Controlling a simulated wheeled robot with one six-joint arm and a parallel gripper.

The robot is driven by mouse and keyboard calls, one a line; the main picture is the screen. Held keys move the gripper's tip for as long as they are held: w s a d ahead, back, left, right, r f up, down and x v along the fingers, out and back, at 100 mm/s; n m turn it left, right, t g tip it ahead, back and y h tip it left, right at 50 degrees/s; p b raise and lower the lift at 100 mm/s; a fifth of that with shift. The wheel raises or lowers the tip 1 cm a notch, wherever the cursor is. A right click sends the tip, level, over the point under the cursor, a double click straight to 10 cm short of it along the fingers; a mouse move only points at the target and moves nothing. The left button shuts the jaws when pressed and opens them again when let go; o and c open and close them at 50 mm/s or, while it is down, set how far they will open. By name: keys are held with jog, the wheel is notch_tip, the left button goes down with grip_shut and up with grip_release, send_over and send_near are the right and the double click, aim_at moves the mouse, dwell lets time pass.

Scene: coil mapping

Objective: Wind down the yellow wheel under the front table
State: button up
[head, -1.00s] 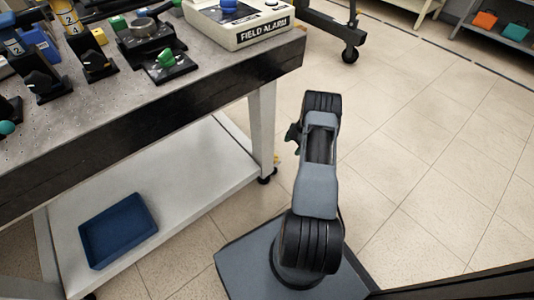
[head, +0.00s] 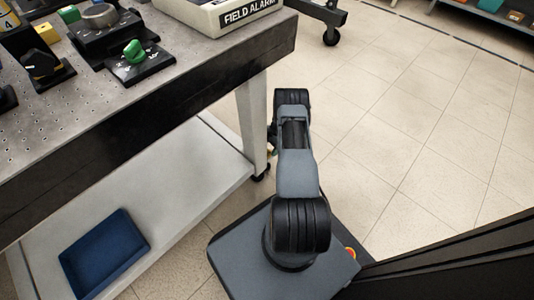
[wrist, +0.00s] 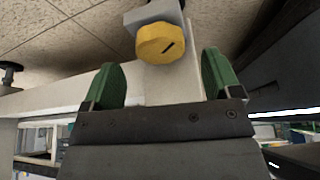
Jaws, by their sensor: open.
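The yellow wheel (wrist: 162,43) shows in the wrist view, round with a dark slot-like mark on its face. It sits on a pale grey block (wrist: 153,13) by a pale table leg. My gripper (wrist: 163,82) is open, its two green finger pads apart, with nothing between them. The wheel lies ahead of the gap between the pads, in line with it, and does not appear to touch either one. In the head view my arm stands beside the front table (head: 200,85), and its end by the table leg (head: 252,120) is mostly hidden.
The table's lower shelf (head: 130,205) carries a blue tray (head: 103,253). A green knob (head: 134,52) and a box marked FIELD ALARM (head: 215,15) stand on the tabletop. A black caster (head: 331,37) is farther back. The tiled floor to the right is clear.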

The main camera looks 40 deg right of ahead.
jog(key=shift+b+x, duration=0.45)
jog(key=shift+x, duration=1.2)
jog(key=c, duration=0.9)
jog(key=shift+s+m+t, duration=0.1)
jog(key=shift+m+t, duration=0.2)
jog(key=shift+m, duration=0.5)
jog(key=shift+c, duration=0.2)
jog(key=o, duration=0.9)
jog(key=shift+o, duration=0.2)
jog(key=p+v, duration=0.5)
jog(key=v, duration=0.8)
jog(key=shift+d+r, duration=0.15)
jog(key=shift+r, duration=0.25)
